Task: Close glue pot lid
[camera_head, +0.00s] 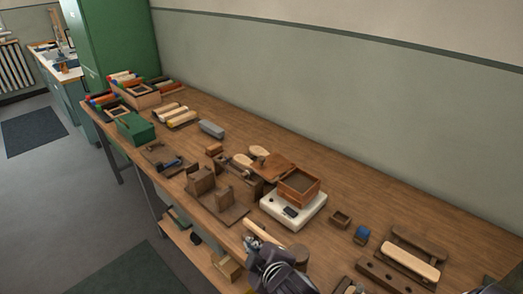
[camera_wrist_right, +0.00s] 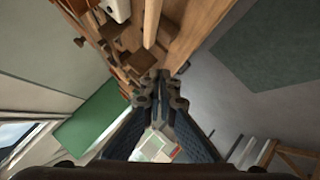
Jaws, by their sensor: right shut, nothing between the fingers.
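A square copper-brown pot (camera_head: 299,187), which looks like the glue pot, stands on a white base (camera_head: 284,212) with a dark control on its front. Its top is open and shows a brown inside. A flat reddish-brown plate (camera_head: 284,170) with a small knob lies just behind and left of it; it looks like the lid, swung or laid back. I cannot tell whether it is hinged to the pot. My right gripper (camera_head: 250,240) is in front of the white base, near the table's front edge, apart from the pot. Its fingers (camera_wrist_right: 160,90) are shut and empty. My left gripper is not in view.
A pale wooden bar (camera_head: 263,233) lies close to my right gripper. Wooden fixtures (camera_head: 204,182) stand left of the pot. The bench (camera_head: 370,195) is clear along the wall.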

